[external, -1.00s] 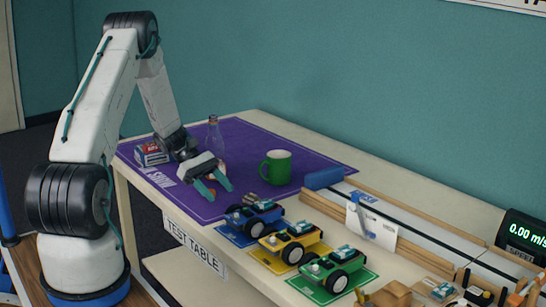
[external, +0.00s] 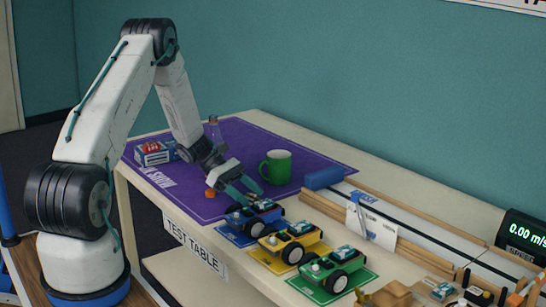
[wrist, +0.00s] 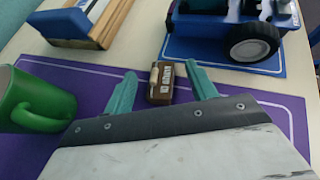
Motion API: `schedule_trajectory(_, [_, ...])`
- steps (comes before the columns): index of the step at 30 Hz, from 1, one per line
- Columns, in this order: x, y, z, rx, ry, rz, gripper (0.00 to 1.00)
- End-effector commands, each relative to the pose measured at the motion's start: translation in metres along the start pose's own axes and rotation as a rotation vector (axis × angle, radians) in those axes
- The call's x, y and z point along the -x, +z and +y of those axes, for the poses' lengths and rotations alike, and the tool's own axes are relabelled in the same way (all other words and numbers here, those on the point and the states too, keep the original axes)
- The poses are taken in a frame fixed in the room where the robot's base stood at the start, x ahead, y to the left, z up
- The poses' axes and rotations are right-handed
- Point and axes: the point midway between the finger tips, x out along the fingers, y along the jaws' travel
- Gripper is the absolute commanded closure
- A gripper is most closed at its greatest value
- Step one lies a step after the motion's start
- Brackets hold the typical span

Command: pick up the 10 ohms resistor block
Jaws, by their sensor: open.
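A small brown block (wrist: 161,84) with a pale label lies on the purple mat (wrist: 85,97) in the wrist view, and I cannot read the label surely. My gripper (wrist: 161,70) is open, with one teal finger on each side of the block and gaps between. I cannot tell how high the fingers are above the mat. In the external view my gripper (external: 248,190) is low over the mat, just behind the blue car, and it hides the block.
The blue car (external: 256,213) stands close by on its blue mat. A green mug (external: 277,168) is at the other side of my gripper. An orange object (external: 210,193), a bottle (external: 214,132) and a box (external: 154,153) are to the left. Yellow (external: 292,243) and green (external: 330,274) cars stand further right.

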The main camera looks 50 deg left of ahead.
Motion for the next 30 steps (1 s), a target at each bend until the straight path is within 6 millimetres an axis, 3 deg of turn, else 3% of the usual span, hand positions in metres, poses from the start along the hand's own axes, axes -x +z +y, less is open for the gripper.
schedule_trajectory(2, [0.001, 0.0, 0.0, 0.0, 0.0, 0.0, 0.43])
schedule_trajectory(3, [0.001, 0.0, 0.0, 0.0, 0.0, 0.0, 0.49])
schedule_trajectory(8, [0.001, 0.0, 0.0, 0.0, 0.0, 0.0, 0.93])
schedule_trajectory(9, [0.001, 0.0, 0.0, 0.0, 0.0, 0.0, 0.96])
schedule_trajectory(20, [0.005, 0.007, 0.001, -0.001, 0.001, 0.001, 0.96])
schedule_trajectory(30, [0.036, 0.065, 0.001, -0.003, 0.0, 0.002, 0.96])
